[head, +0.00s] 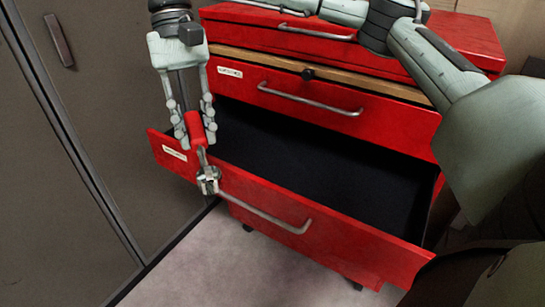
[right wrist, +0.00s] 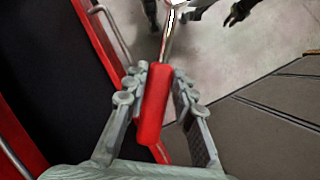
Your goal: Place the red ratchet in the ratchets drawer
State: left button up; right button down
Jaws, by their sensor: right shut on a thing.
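My right gripper (head: 193,128) is shut on the red handle of the ratchet (head: 197,130), near the left end of the open drawer. The ratchet points down, and its metal head overlaps the drawer front in the head view. In the right wrist view the red handle (right wrist: 153,105) sits between the fingers (right wrist: 158,95), with the shaft running up. The open lower drawer (head: 300,215) has a red front, a small white label that I cannot read and a dark, empty-looking interior. My left gripper is not in view.
The red tool cabinet (head: 380,130) has a shut labelled drawer (head: 290,90) above the open one. Grey lockers (head: 60,170) stand close on the left. Pale floor (head: 220,265) is clear in front. My right arm reaches across above the cabinet.

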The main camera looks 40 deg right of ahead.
aim_at(325, 179)
jog(key=i+j, duration=0.35)
jog(key=i+j+z, duration=0.15)
jog(key=i+j, duration=0.2)
jog(key=j, duration=0.15)
jog(key=j+z, duration=0.1)
jog(key=z, duration=1.35)
jog(key=i+j, duration=0.05)
